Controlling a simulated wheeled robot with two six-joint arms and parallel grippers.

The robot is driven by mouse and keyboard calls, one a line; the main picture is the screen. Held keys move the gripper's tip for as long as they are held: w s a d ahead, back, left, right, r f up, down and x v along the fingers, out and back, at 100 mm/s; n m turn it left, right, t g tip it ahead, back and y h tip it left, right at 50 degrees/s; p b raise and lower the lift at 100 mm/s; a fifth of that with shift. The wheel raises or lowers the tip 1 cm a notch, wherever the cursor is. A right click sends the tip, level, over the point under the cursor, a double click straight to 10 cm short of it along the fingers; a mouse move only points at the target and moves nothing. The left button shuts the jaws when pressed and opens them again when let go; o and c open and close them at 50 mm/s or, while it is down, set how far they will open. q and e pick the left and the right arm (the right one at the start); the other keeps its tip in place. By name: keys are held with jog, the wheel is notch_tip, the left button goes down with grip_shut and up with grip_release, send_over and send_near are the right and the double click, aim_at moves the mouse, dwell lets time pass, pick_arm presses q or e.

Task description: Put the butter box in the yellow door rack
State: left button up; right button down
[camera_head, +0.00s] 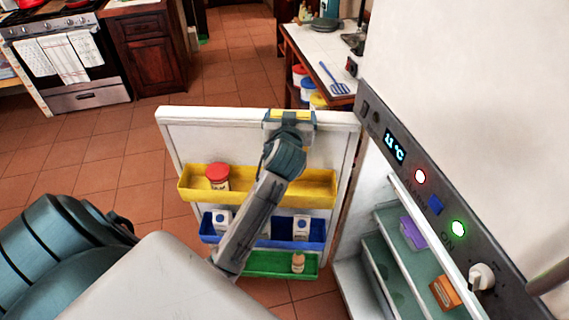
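The yellow door rack (315,190) is the top one on the inside of the open fridge door. A jar with a red lid (218,177) stands at its left end. My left arm reaches up across the door, and its gripper (290,117) is by the door's top edge, above the rack. Between its spread fingers is a small yellow block (290,114), which looks like the butter box; its label cannot be read. The gripper hides most of it. My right gripper is not in view. The middle and right of the yellow rack look empty, partly behind my forearm.
Below are a blue rack (276,242) with white cartons and a green rack (275,265) with a small bottle (298,262). Fridge shelves at right hold a purple box (413,232) and an orange box (445,292). A counter (318,50) stands behind the door.

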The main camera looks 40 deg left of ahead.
pick_arm(q)
jog(key=shift+f+p, duration=0.85)
jog(key=shift+f, duration=9.65)
jog(key=shift+f, duration=0.1)
jog(key=o, duration=0.8)
jog(key=shift+o, duration=0.3)
